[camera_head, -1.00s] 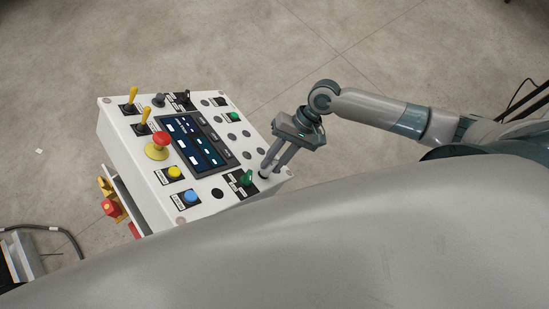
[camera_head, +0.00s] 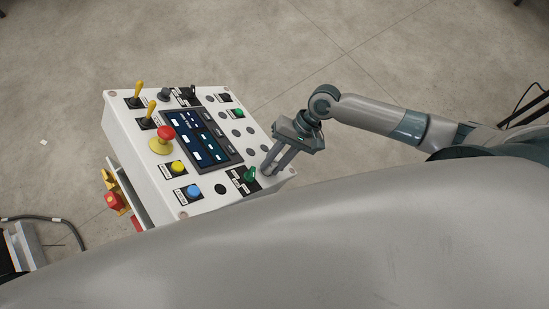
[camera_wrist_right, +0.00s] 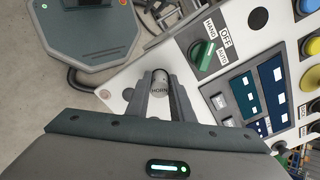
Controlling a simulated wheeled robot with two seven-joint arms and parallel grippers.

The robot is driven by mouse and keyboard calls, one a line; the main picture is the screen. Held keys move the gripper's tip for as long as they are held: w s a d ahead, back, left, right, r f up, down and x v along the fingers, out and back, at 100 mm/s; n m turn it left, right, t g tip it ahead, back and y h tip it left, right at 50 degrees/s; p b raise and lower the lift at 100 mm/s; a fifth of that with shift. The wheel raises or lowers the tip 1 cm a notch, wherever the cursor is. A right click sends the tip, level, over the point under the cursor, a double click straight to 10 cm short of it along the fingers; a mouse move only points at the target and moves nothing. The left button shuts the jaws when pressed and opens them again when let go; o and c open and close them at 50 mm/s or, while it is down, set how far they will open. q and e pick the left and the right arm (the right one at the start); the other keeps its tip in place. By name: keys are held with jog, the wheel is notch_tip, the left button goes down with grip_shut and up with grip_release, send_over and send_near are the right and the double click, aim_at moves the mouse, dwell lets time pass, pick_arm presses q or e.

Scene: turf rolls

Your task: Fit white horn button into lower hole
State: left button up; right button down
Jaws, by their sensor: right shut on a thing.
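The white control panel (camera_head: 205,205) fills the middle of the head view. My right gripper (camera_head: 267,171) is over its near right corner, beside the green selector knob (camera_head: 250,174). A dark open hole (camera_head: 220,189) shows on the panel between the blue button and the green knob. My left gripper is out of view.
The panel carries a screen (camera_head: 203,138), a red mushroom button (camera_head: 165,133), a yellow button (camera_head: 178,167), a blue button (camera_head: 194,191) and two yellow levers (camera_head: 151,107). Grey round caps (camera_head: 237,132) stand right of the screen. Bare floor surrounds the panel's far side.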

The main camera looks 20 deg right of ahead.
jog(key=shift+s+a+f, duration=0.1)
jog(key=shift+a+f, duration=0.2)
jog(key=shift+f, duration=0.05)
jog(key=c, duration=1.5)
grip_release()
jog(key=shift+o, duration=0.2)
jog(key=shift+d, duration=0.15)
jog(key=shift+w+d+r+b, duration=0.2)
jog(key=shift+d+r+b, duration=0.15)
jog(key=shift+r, duration=0.15)
jog(key=b+v, duration=0.4)
jog(key=v, duration=1.2)
jog(key=shift+a+b, duration=0.1)
jog(key=shift+b, duration=0.2)
